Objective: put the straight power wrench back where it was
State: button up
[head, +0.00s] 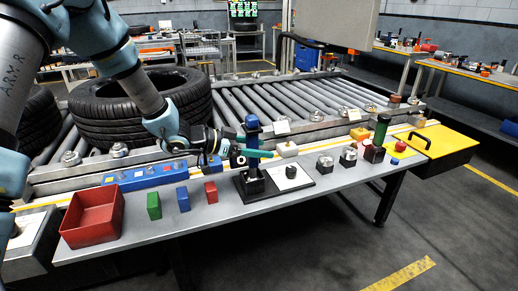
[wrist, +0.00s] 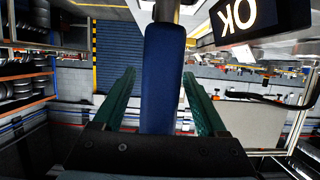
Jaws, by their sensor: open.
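The blue straight power wrench (head: 252,126) stands upright in a black stand (head: 250,187) at the middle of the grey table. My gripper (head: 256,153) reaches in from the left, level with the wrench's middle, with its teal fingers at the wrench. In the wrist view, the blue wrench body (wrist: 163,80) stands between the two green fingers of my gripper (wrist: 158,75). A gap shows on both sides, so the gripper is open around it. The wrench's lower part is partly hidden by the fingers in the head view.
A red bin (head: 92,216) and green, blue and red blocks (head: 183,199) stand on the left of the table (head: 225,215). A black-edged white board (head: 308,181) lies right of the stand. The roller conveyor (head: 265,100) with a tyre (head: 185,98) runs behind.

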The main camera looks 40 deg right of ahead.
jog(key=b+v, duration=0.2)
jog(key=v, duration=1)
jog(key=w+a+n+t+y, duration=0.4)
jog(key=w+a+n+t, duration=0.5)
jog(key=w+a, duration=0.5)
jog(key=s+a+n+y, duration=0.2)
jog(key=a+n+y, duration=0.1)
jog(key=a, duration=0.5)
jog(key=s+a+f+n+y, duration=0.1)
jog(key=s+a+n+y, duration=0.1)
jog(key=a, duration=0.6)
jog(key=s+a+f+n+y, duration=0.1)
jog(key=a+n+y, duration=0.2)
jog(key=a, duration=0.4)
jog(key=shift+s+a+f+n+y, duration=0.2)
jog(key=shift+s+a+n+y, duration=0.2)
jog(key=shift+n, duration=0.3)
jog(key=s+a+n+g, duration=0.2)
jog(key=s, duration=0.5)
jog(key=shift+a+n, duration=0.2)
jog(key=shift+n, duration=0.1)
